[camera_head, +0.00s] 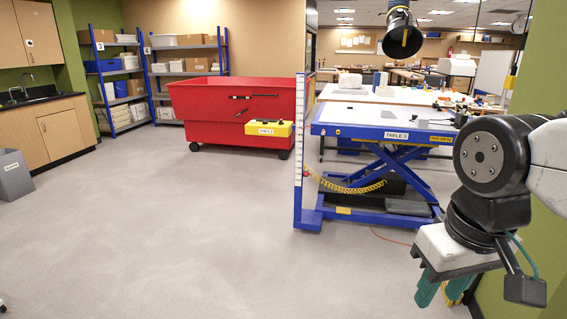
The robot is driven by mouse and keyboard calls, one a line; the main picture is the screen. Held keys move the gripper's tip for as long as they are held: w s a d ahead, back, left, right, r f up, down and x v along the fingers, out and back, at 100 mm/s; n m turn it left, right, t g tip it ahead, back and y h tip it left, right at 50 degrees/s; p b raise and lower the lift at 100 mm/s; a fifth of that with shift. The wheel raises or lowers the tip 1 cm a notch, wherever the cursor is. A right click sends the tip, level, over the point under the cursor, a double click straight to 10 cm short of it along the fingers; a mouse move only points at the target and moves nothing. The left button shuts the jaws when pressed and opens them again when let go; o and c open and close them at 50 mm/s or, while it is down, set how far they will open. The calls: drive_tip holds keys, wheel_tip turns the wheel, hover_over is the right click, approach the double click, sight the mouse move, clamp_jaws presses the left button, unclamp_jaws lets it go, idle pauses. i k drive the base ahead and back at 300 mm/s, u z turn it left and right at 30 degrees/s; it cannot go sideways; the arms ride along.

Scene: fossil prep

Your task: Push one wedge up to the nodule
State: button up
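My gripper (442,291) hangs at the lower right in front of the lift table, fingers pointing down. Its green fingers look apart, with no held object that I can make out. The blue lift table labelled TABLE 3 (345,131) stands right of centre, with a white top. A pale, lumpy block (350,81) shows at its far left; I cannot tell whether it is the nodule. Several small items lie at the right of the top, too small to identify as wedges.
A red wheeled bin (230,104) stands left of the table. A blue upright post with a white scale (299,150) is at the table's left corner. A yellow coiled hose (345,187) hangs below. The grey floor (180,240) at left is clear.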

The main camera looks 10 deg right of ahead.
sight(420, 122)
drive_tip(key=z, duration=0.4)
drive_tip(key=i, duration=1.95)
drive_tip(key=z, duration=0.5)
drive_tip(key=i, duration=1.7)
drive_tip(key=u, duration=0.3)
drive_tip(key=i, duration=1.15)
drive_tip(key=z, duration=0.4)
